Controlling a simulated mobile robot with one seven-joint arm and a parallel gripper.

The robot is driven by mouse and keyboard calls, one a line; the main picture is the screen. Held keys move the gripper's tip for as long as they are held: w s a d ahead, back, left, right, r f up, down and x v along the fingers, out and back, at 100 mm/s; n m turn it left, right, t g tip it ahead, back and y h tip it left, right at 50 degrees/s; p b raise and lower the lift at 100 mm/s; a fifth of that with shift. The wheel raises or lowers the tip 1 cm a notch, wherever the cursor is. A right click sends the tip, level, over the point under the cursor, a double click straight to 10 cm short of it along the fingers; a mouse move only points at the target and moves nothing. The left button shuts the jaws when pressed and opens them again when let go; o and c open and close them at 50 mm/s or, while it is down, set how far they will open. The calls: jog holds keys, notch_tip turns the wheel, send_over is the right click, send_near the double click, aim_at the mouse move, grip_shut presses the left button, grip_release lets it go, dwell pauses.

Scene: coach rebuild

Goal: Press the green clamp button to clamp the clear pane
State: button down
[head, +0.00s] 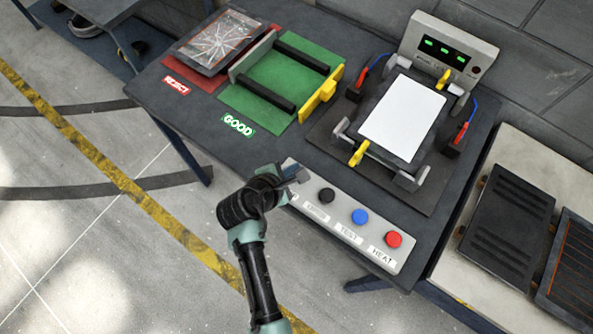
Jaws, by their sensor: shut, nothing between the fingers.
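My gripper (297,175) is over the left end of the pale button panel (293,162), its fingers shut and empty. No green button shows; the panel's left end is partly hidden behind my gripper. Black (326,195), blue (359,217) and red (393,240) buttons show to the right. I cannot tell whether my fingertips touch the panel. A white-looking rectangular sheet (403,117), perhaps the pane, lies in the dark fixture (436,182) with grey corner blocks and yellow clamps (357,154) at two sides.
A grey box (423,32) with several lit green marks stands behind the fixture. The green GOOD tray (265,108) with black rails is empty. A cracked pane (217,38) lies on the red REJECT area (190,77). A pale bench (460,266) with dark panels stands at right.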

jog(key=shift+f, duration=0.3)
jog(key=shift+f+b, duration=0.3)
jog(key=shift+f, duration=0.2)
dwell(0.5)
dwell(0.4)
jog(key=shift+r+p, duration=0.95)
jog(key=shift+p, duration=0.1)
notch_tip(320, 180, up, 5)
jog(key=p, duration=0.5)
dwell(0.4)
